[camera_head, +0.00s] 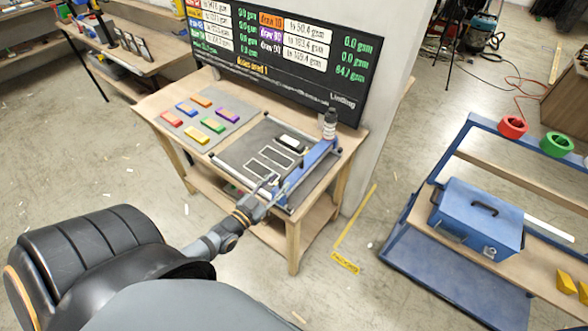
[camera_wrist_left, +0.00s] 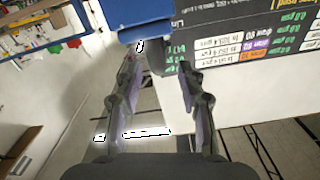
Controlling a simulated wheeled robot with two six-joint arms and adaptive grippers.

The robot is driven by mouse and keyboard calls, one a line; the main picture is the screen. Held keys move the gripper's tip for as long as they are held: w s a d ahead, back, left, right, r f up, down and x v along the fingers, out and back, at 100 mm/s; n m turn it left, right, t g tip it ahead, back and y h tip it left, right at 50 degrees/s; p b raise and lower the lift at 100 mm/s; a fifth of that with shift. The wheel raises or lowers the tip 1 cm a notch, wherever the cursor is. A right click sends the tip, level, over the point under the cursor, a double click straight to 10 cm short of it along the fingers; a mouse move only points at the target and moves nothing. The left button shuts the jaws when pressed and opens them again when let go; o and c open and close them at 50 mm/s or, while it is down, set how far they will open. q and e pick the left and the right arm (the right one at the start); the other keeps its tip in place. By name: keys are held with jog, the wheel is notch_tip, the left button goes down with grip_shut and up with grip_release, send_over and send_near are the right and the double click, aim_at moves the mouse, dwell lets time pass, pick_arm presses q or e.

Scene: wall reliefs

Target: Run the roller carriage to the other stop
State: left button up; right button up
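The roller carriage (camera_head: 312,168) is a blue bar across a rail frame on the wooden table. It stands at the right end of the rails, with a dark and silver post (camera_head: 329,124) at its far end. My left gripper (camera_head: 274,187) is at the near end of the carriage. In the left wrist view its two fingers (camera_wrist_left: 159,64) are apart with nothing visibly held between them. A blue part (camera_wrist_left: 138,12), seemingly the carriage, shows beyond the fingertips; contact cannot be told. The near rail (camera_head: 236,187) is partly hidden by the gripper. My right gripper is not in view.
Several coloured blocks (camera_head: 200,112) lie on a grey mat left of the frame. A dark display (camera_head: 290,50) stands behind the table. A blue cart with a toolbox (camera_head: 476,217) is at the right.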

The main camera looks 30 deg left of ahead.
aim_at(283, 176)
pick_arm(q)
jog(key=w, duration=0.4)
jog(key=shift+w+a+f+b, duration=0.1)
jog(key=shift+f+b, duration=0.05)
jog(key=shift+b, duration=0.2)
jog(key=w, duration=0.1)
jog(key=w+d, duration=0.1)
jog(key=w, duration=0.1)
jog(key=shift+w+d+b, duration=0.15)
jog(key=shift+w+b, duration=0.1)
jog(key=shift+b, duration=0.1)
jog(key=shift+w, duration=0.15)
jog(key=shift+a, duration=0.25)
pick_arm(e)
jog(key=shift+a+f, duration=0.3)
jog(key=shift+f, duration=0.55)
pick_arm(q)
jog(key=shift+c, duration=0.2)
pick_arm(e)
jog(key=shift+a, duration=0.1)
pick_arm(q)
jog(key=shift+d, duration=0.15)
jog(key=c, duration=0.5)
grip_shut()
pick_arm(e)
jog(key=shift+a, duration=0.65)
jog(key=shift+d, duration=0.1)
